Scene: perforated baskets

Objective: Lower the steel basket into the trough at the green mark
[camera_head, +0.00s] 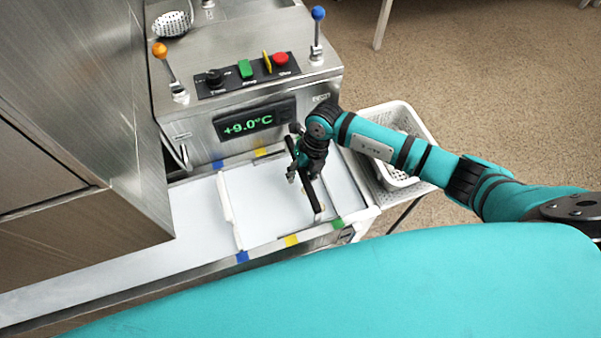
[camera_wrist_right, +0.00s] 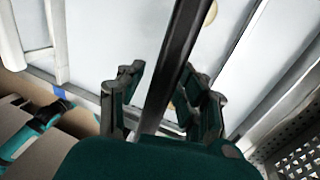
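My right gripper (camera_head: 303,168) is over the right part of the trough (camera_head: 262,205), above a dark bar (camera_head: 313,197). In the right wrist view the bar (camera_wrist_right: 180,55) runs between the two fingers of the gripper (camera_wrist_right: 165,100), which stand apart with a gap on each side of it. I cannot tell whether the bar is the steel basket's handle; no steel basket body shows clearly. The green mark (camera_head: 338,224) is on the trough's front rim near its right end, right of the bar's near end. My left gripper is not in view.
Yellow (camera_head: 291,240) and blue (camera_head: 242,257) marks lie left along the front rim. A white perforated basket (camera_head: 428,122) stands right of the trough. The control panel (camera_head: 246,75), with blue-knobbed and orange-knobbed levers, is behind. A tall steel cabinet (camera_head: 80,90) blocks the left.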

